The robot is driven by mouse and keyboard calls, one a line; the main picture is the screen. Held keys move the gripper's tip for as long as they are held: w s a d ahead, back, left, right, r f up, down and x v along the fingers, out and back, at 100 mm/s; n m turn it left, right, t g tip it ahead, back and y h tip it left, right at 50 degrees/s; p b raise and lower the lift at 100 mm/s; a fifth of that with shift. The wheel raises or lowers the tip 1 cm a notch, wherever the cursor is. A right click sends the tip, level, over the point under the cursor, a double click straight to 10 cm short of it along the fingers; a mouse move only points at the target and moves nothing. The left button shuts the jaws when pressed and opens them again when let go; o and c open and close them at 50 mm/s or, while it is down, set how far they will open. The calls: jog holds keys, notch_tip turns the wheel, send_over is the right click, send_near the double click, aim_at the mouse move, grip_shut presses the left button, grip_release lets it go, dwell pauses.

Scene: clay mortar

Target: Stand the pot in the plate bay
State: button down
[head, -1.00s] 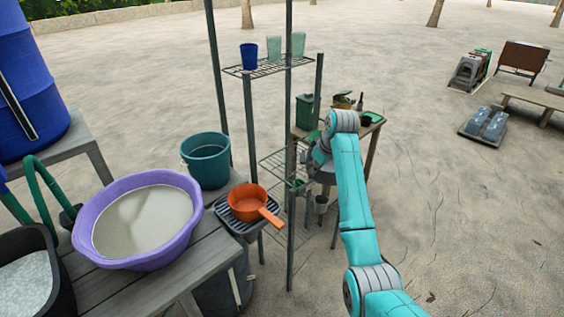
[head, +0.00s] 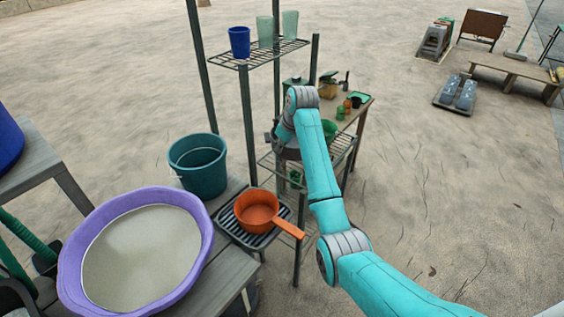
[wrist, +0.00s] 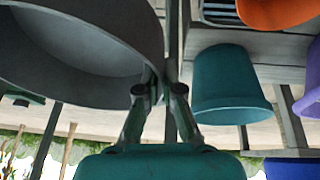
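A dark grey, wide round pot (wrist: 85,45) fills the upper left of the wrist view, tilted, its rim reaching the fingers. My gripper (wrist: 160,85) appears closed on that rim; the exact contact is hard to see. In the head view the pot (head: 286,150) is a small dark shape below the end of my arm, mostly hidden, in front of the wire rack (head: 270,165). An orange pot with a handle (head: 257,211) sits on a black slatted tray (head: 232,228); part of it shows in the wrist view (wrist: 280,10). I cannot tell which part is the plate bay.
A purple basin (head: 65,265) and a teal bucket (head: 198,168) stand on the wooden bench at left. A blue cup (head: 239,42) and two pale green cups stand on the rack's top shelf. A wooden table (head: 365,110) is behind the rack.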

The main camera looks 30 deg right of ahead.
jog(key=shift+f, duration=3.8)
jog(key=c, duration=1.3)
grip_release()
jog(key=shift+f, duration=0.15)
jog(key=v, duration=1.2)
